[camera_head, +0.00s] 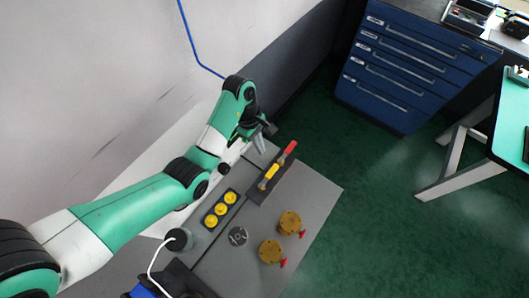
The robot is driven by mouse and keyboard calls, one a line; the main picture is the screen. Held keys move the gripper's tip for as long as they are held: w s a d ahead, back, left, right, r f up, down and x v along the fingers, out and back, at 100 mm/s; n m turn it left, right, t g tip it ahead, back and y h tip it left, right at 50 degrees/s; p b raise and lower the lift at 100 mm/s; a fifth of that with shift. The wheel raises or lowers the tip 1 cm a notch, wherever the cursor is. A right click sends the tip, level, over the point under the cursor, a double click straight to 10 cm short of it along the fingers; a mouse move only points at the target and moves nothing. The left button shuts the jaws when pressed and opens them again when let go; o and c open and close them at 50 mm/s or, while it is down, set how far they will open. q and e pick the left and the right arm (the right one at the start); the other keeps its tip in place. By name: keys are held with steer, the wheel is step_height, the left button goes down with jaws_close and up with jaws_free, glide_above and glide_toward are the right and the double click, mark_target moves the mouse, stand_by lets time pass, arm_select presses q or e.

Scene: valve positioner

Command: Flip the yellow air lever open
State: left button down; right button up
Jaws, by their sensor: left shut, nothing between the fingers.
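The yellow air lever (270,174) sits on a dark raised block on the grey bench, beside a red lever (290,148). It lies slanted along the block, and I cannot tell its exact angle. My left gripper (263,146) is shut and empty, just behind the levers, nearer the wall. It appears apart from the yellow lever, with its fingers pointing down. My right gripper is not in view.
The grey bench (318,195) holds a panel of three yellow buttons (220,209), a round dark dial (238,236) and two brass valves with red handles (289,223), (271,251). A white cable (154,258) runs at the front left. A blue drawer cabinet (405,65) stands apart, behind.

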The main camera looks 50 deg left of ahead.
mark_target(269, 176)
arm_select(q)
steer(key=b+x, duration=0.9)
steer(key=x, duration=0.1)
steer(key=shift+s+a, duration=0.1)
steer(key=shift+a, duration=0.05)
steer(key=shift+r, duration=0.1)
